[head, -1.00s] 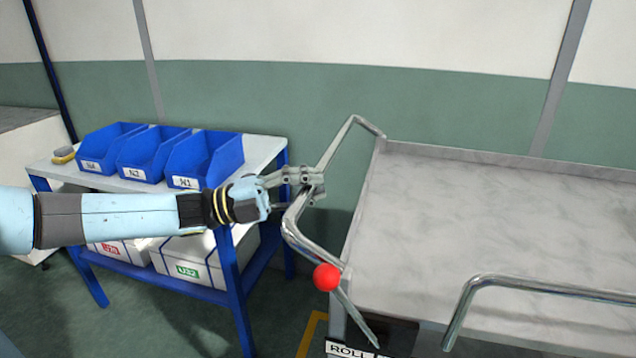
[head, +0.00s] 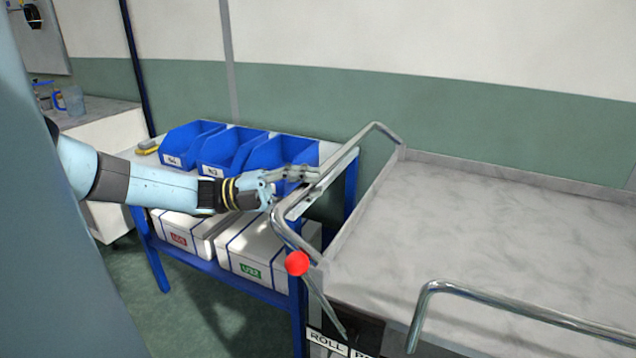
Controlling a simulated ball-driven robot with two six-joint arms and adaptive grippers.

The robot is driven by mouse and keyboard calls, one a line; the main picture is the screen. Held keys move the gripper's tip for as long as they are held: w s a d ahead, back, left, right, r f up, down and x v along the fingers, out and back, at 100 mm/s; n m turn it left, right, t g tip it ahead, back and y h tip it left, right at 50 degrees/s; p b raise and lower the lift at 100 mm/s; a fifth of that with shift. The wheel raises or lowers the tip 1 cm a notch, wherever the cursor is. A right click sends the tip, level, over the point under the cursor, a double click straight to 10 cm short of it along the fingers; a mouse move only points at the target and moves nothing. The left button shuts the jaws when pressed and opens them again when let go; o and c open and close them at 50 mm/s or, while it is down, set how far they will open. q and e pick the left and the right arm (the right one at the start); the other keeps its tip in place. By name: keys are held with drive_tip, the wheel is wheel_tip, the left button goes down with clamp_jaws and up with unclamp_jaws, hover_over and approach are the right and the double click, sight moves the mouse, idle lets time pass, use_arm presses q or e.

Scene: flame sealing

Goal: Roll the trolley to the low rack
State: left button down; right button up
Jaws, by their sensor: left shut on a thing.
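The trolley has a grey marbled top (head: 490,235) and a bent metal push handle (head: 345,158) at its left end. My left gripper (head: 305,176) is shut on this handle, on its left-hand bar. A low blue-framed rack (head: 296,312) with a pale top stands just left of the trolley. The handle overlaps the rack's right end in the picture; I cannot tell whether they touch. The trolley's wheels are out of view. My right gripper is not in view.
Blue bins (head: 232,150) stand on the rack's top, and white boxes (head: 262,247) sit on its lower shelf. A red ball knob (head: 297,263) is on a lever below the handle. A white counter (head: 100,125) stands at left. Green floor (head: 190,310) is clear in front of the rack.

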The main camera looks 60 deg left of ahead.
use_arm(q)
drive_tip(key=shift+s+a+f, duration=0.1)
drive_tip(key=shift+f, duration=0.05)
drive_tip(key=c, duration=1.6)
unclamp_jaws()
drive_tip(key=o, duration=0.5)
drive_tip(key=shift+s+a, duration=0.15)
drive_tip(key=shift+a, duration=0.1)
drive_tip(key=shift+c, duration=0.2)
drive_tip(key=shift+d, duration=0.1)
drive_tip(key=v, duration=1.1)
drive_tip(key=shift+s+a, duration=0.2)
drive_tip(key=shift+s, duration=0.1)
drive_tip(key=shift+f, duration=0.1)
